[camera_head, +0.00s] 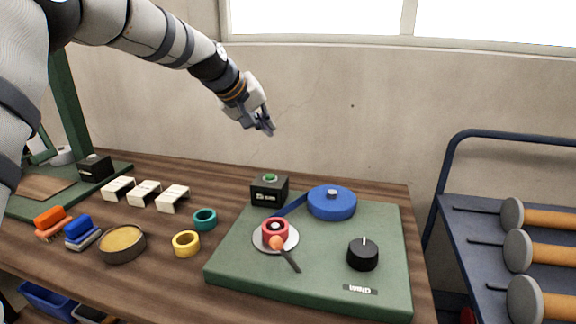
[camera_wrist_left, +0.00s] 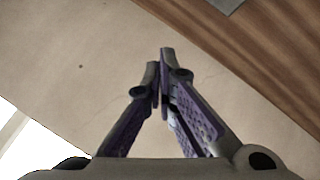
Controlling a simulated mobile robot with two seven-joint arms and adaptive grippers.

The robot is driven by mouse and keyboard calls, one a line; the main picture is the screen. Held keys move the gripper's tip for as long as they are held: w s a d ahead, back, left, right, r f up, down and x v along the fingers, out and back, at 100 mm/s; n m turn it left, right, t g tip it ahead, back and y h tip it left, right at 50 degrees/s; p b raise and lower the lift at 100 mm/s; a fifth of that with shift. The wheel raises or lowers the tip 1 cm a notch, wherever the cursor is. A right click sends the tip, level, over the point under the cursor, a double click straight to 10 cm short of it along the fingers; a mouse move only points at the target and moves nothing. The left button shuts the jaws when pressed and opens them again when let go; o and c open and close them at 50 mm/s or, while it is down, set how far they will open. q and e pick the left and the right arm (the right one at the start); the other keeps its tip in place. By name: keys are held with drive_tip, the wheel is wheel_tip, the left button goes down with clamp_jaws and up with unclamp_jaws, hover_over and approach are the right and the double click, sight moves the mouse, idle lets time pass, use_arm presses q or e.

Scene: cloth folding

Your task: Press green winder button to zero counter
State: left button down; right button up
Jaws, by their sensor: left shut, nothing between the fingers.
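The green winder button (camera_head: 271,178) sits on top of a small black counter box (camera_head: 268,192) at the back left corner of the green winder base (camera_head: 310,285). My left gripper (camera_head: 268,128) is shut and empty. It hangs in the air above the box, in front of the wall. In the left wrist view, the left gripper's fingers (camera_wrist_left: 162,60) meet at their tips with nothing between them; wall and a strip of wooden table lie behind. The button does not show there. The counter's digits are too small to read. My right gripper is not in view.
A blue reel (camera_head: 332,204), a red spool with a crank (camera_head: 275,232) and a black knob (camera_head: 363,256) stand on the base. Teal (camera_head: 204,219) and yellow (camera_head: 186,243) rings lie left of it. A cart with rollers (camera_head: 535,217) stands at the right.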

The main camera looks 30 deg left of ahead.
use_arm(q)
drive_tip(key=b, duration=0.1)
hover_over(267, 175)
wheel_tip(267, 175, down, 6)
drive_tip(key=shift+a+f, duration=0.1)
drive_tip(key=shift+f, duration=1.2)
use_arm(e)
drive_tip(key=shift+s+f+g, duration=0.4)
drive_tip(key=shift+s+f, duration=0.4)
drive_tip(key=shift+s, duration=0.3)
use_arm(q)
drive_tip(key=shift+f, duration=0.4)
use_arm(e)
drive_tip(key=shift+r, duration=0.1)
use_arm(q)
drive_tip(key=shift+f, duration=0.55)
drive_tip(key=shift+r, duration=1)
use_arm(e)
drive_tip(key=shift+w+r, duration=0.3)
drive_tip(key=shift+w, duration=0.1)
